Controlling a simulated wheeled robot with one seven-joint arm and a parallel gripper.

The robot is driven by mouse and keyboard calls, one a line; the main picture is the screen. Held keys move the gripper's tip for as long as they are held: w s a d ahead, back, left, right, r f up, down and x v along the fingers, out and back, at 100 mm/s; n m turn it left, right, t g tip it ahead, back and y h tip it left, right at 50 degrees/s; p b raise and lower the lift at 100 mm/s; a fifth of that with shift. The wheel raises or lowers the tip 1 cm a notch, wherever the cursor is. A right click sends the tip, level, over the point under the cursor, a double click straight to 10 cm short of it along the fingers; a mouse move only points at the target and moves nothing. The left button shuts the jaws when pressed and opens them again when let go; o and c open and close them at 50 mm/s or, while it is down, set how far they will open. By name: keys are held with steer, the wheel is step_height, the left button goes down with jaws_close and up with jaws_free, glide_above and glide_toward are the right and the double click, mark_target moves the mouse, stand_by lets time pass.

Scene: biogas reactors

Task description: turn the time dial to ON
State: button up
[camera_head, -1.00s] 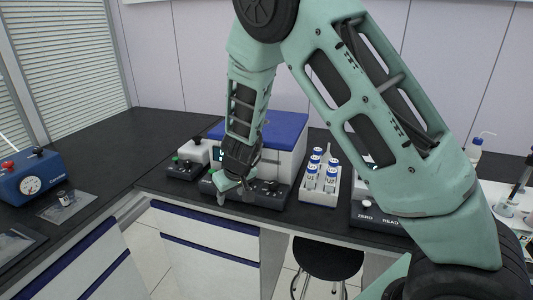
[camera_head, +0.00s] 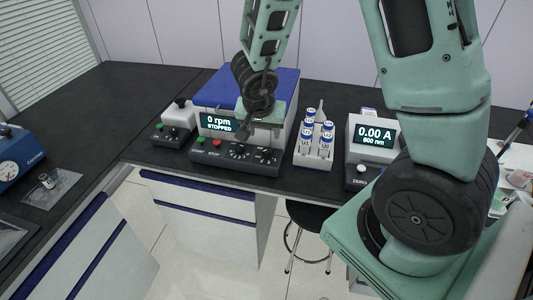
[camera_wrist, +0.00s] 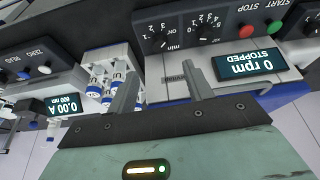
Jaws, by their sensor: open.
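The centrifuge (camera_head: 285,88), a white box with a blue lid, stands on the dark bench and reads "0 rpm STOPPED". Its dark front panel has two black dials. The right one (camera_head: 265,156) seems to be the time dial; in the wrist view, which is upside down, it is the left dial (camera_wrist: 159,40), with "min" printed beside it. The other dial (camera_head: 238,151) also shows in the wrist view (camera_wrist: 201,20). My gripper (camera_head: 259,133) is open and empty, above the panel near the dials and apart from the time dial. The dial's exact setting is too small to read.
Green and red START and STOP buttons (camera_head: 208,142) sit left of the dials. A white rack of blue-capped tubes (camera_head: 318,147) stands close on the right, then a photometer (camera_head: 372,135). A small knobbed unit (camera_head: 177,122) stands left.

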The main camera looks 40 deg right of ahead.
mark_target(267, 150)
steer(key=b+x, duration=0.6)
steer(key=x, duration=0.5)
steer(key=shift+w, duration=0.1)
steer(key=c, duration=1)
